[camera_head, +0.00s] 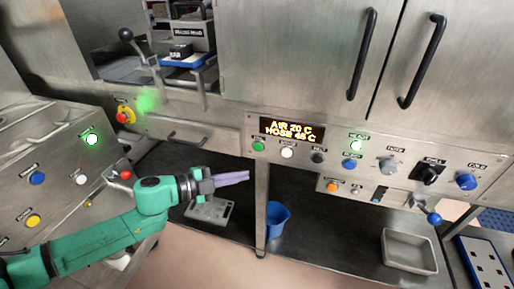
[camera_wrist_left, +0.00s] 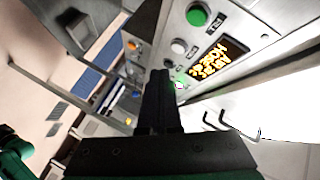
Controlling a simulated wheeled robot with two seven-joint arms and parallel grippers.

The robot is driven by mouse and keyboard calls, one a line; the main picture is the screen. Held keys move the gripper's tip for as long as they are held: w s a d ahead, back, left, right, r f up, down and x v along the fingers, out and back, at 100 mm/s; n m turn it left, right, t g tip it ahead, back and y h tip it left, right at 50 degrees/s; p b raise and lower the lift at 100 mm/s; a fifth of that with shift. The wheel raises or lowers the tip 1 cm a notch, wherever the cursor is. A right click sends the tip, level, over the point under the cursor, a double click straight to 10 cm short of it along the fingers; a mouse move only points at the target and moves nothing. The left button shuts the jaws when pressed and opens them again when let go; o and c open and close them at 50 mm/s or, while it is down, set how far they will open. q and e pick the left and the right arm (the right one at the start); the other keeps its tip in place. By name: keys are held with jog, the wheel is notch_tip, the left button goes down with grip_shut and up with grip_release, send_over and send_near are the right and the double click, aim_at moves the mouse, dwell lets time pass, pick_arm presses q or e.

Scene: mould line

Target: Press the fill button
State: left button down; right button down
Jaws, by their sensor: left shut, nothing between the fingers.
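The control panel (camera_head: 300,133) on the machine front carries a row of buttons under a lit orange display (camera_head: 292,130). The row holds a green button (camera_head: 258,146), a white button (camera_head: 287,152), a black one (camera_head: 318,157) and a blue one (camera_head: 349,163). Their labels are too small to read, so I cannot tell which is the fill button. My left gripper (camera_head: 246,176) is shut and empty, apart from the panel and below the green button in the picture. In the left wrist view its dark fingers (camera_wrist_left: 160,78) point toward the panel, with the green button (camera_wrist_left: 197,15) above. My right gripper is out of view.
A lower strip has an orange button (camera_head: 332,187) and a blue-knobbed lever (camera_head: 433,218). A side panel with a lit green button (camera_head: 91,139) stands at left. A blue bucket (camera_head: 278,220) and a grey tray (camera_head: 409,251) sit below. A post (camera_head: 262,210) stands near my gripper.

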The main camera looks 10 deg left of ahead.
aim_at(261, 150)
pick_arm(q)
jog(key=w+p, duration=0.1)
jog(key=w, duration=0.7)
jog(key=shift+w+d, duration=0.25)
jog(key=shift+d, duration=0.05)
dwell(0.6)
dwell(1.0)
jog(key=shift+w+p, duration=0.4)
jog(key=shift+w, duration=0.4)
dwell(0.5)
jog(key=shift+s+p, duration=0.4)
jog(key=shift+s, duration=0.45)
